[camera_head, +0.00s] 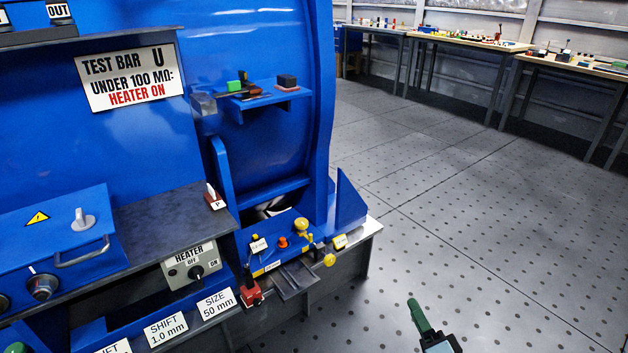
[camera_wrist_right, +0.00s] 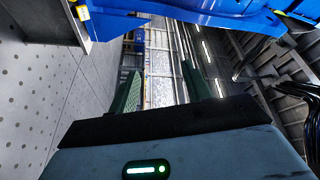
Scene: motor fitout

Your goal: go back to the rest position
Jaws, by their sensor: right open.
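My right gripper (camera_head: 420,318) shows at the bottom right of the head view, over the open floor and apart from the blue machine. Only one green finger and part of the dark body show there. In the right wrist view the gripper (camera_wrist_right: 160,90) has its two green fingers spread apart, with nothing between them. My left gripper is in neither view.
The blue machine (camera_head: 270,50) fills the left, with a heater switch box (camera_head: 190,264), a small shelf (camera_head: 285,97) and a low ledge (camera_head: 365,235) holding small parts. Perforated floor (camera_head: 480,230) is clear on the right. Workbenches (camera_head: 440,38) stand along the far wall.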

